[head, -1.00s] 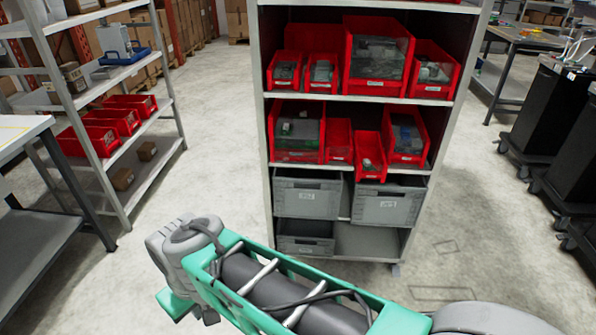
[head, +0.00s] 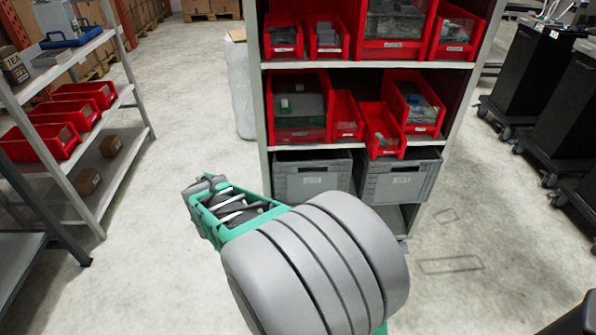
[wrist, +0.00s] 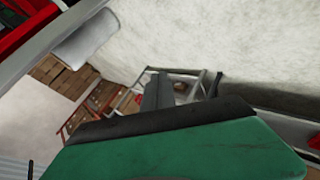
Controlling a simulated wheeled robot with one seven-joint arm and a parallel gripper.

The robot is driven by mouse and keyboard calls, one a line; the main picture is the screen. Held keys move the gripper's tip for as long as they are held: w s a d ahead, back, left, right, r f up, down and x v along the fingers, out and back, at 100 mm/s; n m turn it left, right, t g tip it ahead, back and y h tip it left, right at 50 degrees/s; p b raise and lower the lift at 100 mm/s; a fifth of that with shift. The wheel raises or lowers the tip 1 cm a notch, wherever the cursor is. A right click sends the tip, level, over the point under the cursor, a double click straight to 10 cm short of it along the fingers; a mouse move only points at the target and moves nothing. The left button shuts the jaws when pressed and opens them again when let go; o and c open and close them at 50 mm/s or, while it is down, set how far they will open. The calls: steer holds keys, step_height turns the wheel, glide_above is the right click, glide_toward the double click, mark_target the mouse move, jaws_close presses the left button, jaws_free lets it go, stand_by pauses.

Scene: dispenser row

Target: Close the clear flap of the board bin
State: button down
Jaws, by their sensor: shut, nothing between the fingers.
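Several red bins with clear fronts stand on the shelf unit in the head view. A large one (head: 300,133) is at the left of the middle shelf, and another large one (head: 390,44) is on the shelf above. Their labels are too small to read, so I cannot tell which is the board bin or how its flap stands. My gripper's dark fingers (wrist: 157,92) are shut and empty in the wrist view, pointing away over the floor. In the head view my arm reaches forward, left of the shelf unit, and the fingers cannot be made out. No bin touches the fingers.
Grey crates (head: 312,177) fill the shelf below the red bins. A side rack (head: 118,98) with red trays and cartons stands at the left. Black carts (head: 522,75) stand at the right. The floor between rack and shelf unit is clear.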

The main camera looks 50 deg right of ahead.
steer(key=w+d+f+n+t+h+b, duration=0.1)
steer(key=d+f+n+t+h+b, duration=0.3)
steer(key=d, duration=0.6)
steer(key=n+t+h+b, duration=0.4)
steer(key=n+h+b, duration=0.45)
steer(key=n, duration=0.75)
glide_toward(301, 146)
steer(key=w+d+f+h+p, duration=0.2)
steer(key=w+d, duration=0.2)
steer(key=r, duration=0.1)
steer(key=r+p, duration=0.1)
steer(key=r, duration=0.1)
steer(key=shift+w+d+r, duration=0.25)
steer(key=shift+w+d, duration=0.05)
steer(key=shift+d, duration=0.1)
steer(key=shift+r+p, duration=0.15)
steer(key=shift+p, duration=0.15)
